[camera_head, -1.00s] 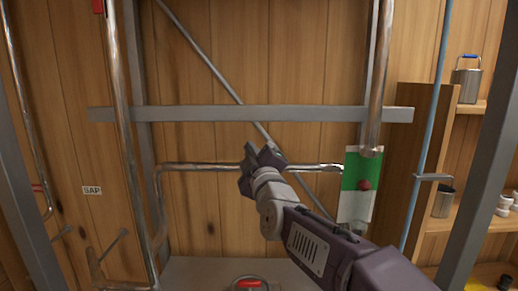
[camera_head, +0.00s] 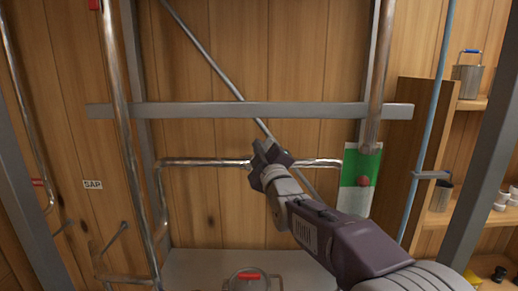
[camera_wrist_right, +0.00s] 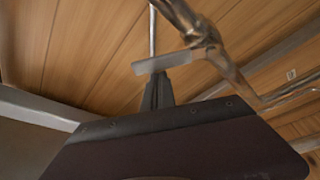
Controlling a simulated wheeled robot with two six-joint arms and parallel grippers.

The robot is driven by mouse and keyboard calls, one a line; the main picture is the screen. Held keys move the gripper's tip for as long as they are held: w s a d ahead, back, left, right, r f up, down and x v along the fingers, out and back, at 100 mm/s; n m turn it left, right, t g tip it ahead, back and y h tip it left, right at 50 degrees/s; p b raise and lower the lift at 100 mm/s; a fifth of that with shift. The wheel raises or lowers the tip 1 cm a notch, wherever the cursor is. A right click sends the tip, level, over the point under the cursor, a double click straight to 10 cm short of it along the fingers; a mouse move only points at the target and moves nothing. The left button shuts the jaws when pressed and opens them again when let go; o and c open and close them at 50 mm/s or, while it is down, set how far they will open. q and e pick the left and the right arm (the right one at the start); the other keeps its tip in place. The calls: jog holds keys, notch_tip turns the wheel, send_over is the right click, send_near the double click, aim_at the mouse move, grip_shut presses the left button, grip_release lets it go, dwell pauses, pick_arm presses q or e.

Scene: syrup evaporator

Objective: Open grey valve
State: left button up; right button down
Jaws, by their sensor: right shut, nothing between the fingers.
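In the right wrist view, a flat grey handle (camera_wrist_right: 162,63) sits beside a metal pipe joint, just beyond my right fingertips. It looks like the grey valve's lever; I cannot tell if the fingers touch it. My right gripper (camera_head: 262,152) is shut and empty, and it overlaps the horizontal steel pipe (camera_head: 205,162) in the head view. Its narrow closed fingers also show in the wrist view (camera_wrist_right: 157,88). In the head view the handle is not clearly seen and may be hidden behind the gripper. My left gripper is not in view.
A grey crossbar (camera_head: 250,112) runs above the gripper. A red-handled fitting (camera_head: 249,276) sits below. Vertical pipes stand left, near a SAP label (camera_head: 93,184). Shelves with a bucket (camera_head: 467,80) are right.

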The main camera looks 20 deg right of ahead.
jog(key=s+d+f+m+t+h+b, duration=0.1)
jog(key=d+f+m+h+b, duration=0.3)
jog(key=m+b, duration=0.7)
jog(key=shift+s+d+f+h+b, duration=0.15)
jog(key=shift+d+f+h+b, duration=0.05)
jog(key=shift+f+h+b, duration=0.35)
jog(key=shift+y, duration=0.25)
dwell(0.4)
